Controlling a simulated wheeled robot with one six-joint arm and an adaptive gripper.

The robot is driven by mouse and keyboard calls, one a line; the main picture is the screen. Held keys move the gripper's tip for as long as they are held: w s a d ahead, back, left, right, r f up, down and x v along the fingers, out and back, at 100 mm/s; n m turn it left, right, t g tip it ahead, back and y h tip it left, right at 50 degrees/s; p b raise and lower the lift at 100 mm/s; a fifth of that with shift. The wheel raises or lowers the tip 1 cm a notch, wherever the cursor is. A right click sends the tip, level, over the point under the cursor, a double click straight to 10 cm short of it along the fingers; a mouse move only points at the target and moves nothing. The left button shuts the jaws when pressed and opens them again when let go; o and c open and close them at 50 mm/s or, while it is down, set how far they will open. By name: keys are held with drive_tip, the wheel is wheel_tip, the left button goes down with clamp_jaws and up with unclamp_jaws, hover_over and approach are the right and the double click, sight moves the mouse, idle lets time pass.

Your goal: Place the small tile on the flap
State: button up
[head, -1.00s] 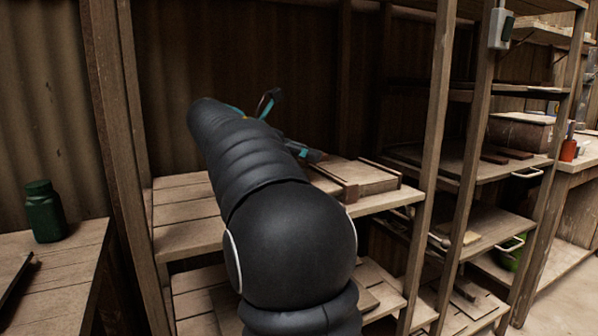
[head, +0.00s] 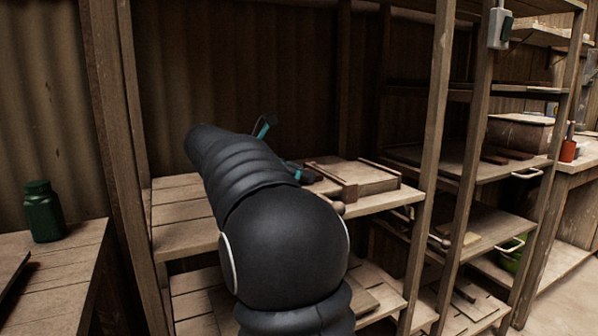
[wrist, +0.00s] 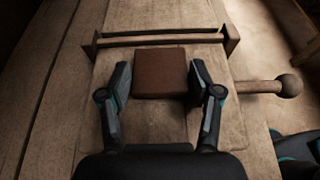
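The small tile (wrist: 160,72) is a reddish-brown square in the wrist view, between the two fingers of my gripper (wrist: 160,66).
A rod with a round knob (wrist: 288,86) sticks out right of the flap. Shelf posts (head: 437,150) stand beside the press, with more shelves to the right. A green jar (head: 42,212) stands on a bench at left. The shelf's left part (head: 180,215) is clear.

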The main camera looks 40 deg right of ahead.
drive_tip(key=shift+o, duration=1)
drive_tip(key=shift+r, duration=0.15)
drive_tip(key=shift+p+v, duration=0.35)
drive_tip(key=shift+v, duration=3.45)
